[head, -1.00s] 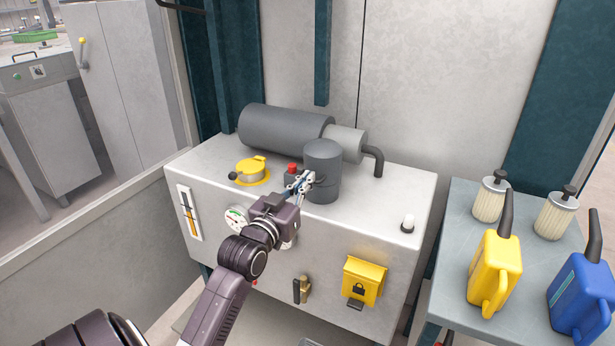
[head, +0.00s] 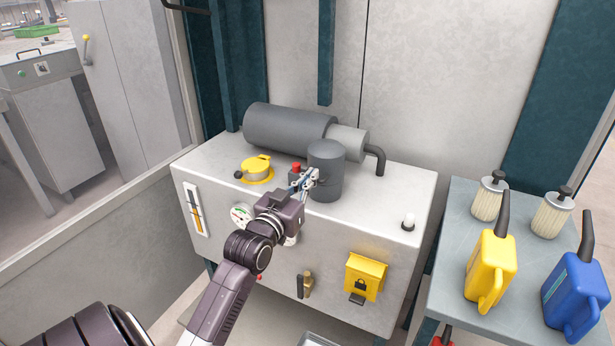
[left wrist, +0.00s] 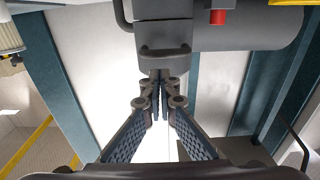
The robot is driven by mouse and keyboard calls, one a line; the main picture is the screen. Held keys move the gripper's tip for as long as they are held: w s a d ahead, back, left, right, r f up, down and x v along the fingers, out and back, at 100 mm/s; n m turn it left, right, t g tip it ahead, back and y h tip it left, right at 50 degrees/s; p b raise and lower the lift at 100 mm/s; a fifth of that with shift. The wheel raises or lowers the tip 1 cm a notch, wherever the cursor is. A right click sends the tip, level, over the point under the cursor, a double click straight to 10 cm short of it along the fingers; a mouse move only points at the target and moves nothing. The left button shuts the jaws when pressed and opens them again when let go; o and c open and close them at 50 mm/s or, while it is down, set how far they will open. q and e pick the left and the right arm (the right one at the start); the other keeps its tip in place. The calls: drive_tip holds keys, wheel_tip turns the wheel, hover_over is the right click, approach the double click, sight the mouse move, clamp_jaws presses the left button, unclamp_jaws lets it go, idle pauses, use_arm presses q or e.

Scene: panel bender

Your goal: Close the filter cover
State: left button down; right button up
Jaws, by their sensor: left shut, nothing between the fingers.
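The filter is a dark grey upright cylinder (head: 326,160) with a rounded top, standing on the light grey machine cabinet. Its cover appears to be the upper part, sitting on the body; I cannot tell if it is fully shut. In the left wrist view the dark grey filter (left wrist: 165,32) is at the top centre, with a bar-like handle (left wrist: 166,50) on its near side. My left gripper (head: 312,176) is shut and empty, its fingertips at the filter's left front side. In the left wrist view the fingertips (left wrist: 162,76) are close to the handle; contact is unclear.
A red button (head: 296,167) and a yellow cap (head: 257,168) are left of the filter. A large grey motor (head: 288,128) lies behind it. A side table (head: 456,215) at right holds yellow and blue oil cans and two filter cartridges.

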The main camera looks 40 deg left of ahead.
use_arm(q)
drive_tip(key=f+b+v, duration=0.2)
drive_tip(key=v, duration=0.7)
drive_tip(key=shift+b, duration=0.4)
use_arm(e)
drive_tip(key=shift+s+d+f, duration=0.1)
drive_tip(key=shift+d+f, duration=0.05)
drive_tip(key=shift+f, duration=0.3)
drive_tip(key=shift+s+d+f, duration=0.1)
drive_tip(key=shift+d+f, duration=0.05)
drive_tip(key=shift+f, duration=0.25)
use_arm(q)
drive_tip(key=shift+f, duration=0.15)
